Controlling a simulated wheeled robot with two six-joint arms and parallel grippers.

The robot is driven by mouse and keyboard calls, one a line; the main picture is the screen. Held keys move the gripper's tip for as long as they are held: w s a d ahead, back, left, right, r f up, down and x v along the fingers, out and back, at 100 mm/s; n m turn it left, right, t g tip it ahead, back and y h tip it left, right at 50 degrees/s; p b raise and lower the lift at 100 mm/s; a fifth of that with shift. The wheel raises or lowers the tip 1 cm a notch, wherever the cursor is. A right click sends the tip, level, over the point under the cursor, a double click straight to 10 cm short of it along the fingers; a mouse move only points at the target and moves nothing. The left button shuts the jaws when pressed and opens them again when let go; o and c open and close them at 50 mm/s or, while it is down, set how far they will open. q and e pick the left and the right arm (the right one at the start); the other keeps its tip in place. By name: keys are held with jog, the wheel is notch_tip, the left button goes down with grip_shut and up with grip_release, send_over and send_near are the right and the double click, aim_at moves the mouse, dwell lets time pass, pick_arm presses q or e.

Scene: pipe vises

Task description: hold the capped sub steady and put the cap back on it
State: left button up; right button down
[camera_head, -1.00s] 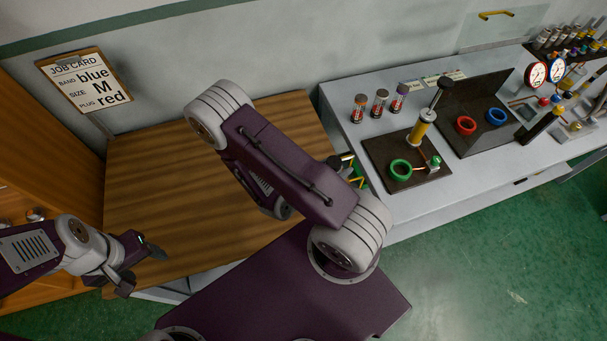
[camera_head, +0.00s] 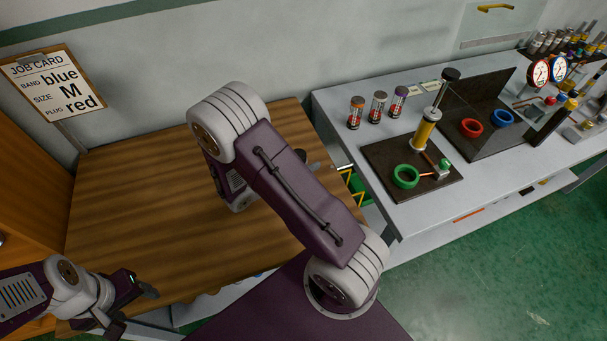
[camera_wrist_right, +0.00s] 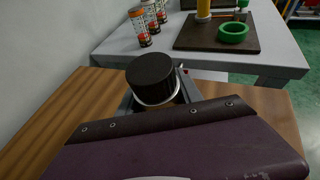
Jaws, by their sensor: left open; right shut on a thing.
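A black round cap (camera_wrist_right: 151,74) with a pale rim beneath it sits between the fingers of my right gripper (camera_wrist_right: 156,101) in the right wrist view. My right gripper is shut on it, above the wooden bench. Whether a sub is under the cap is hidden. In the head view my right forearm covers most of that gripper and what it holds. My left gripper (camera_head: 134,296) is open and empty at the lower left, over the front edge of the bench, well apart from the right one. I cannot make out a separate sub.
The wooden bench top (camera_head: 130,200) is largely clear. A grey counter (camera_head: 335,112) at right bears several capped tubes, a dark plate (camera_head: 385,160) with a green ring (camera_head: 405,176) and yellow pump (camera_head: 424,132), and red and blue rings. A job card (camera_head: 52,82) hangs on the wall.

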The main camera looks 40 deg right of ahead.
jog(key=shift+w+f, duration=0.15)
jog(key=shift+w, duration=0.2)
jog(key=shift+s, duration=0.1)
jog(key=shift+f+b, duration=1.95)
jog(key=shift+f, duration=0.25)
jog(key=c, duration=0.8)
grip_release()
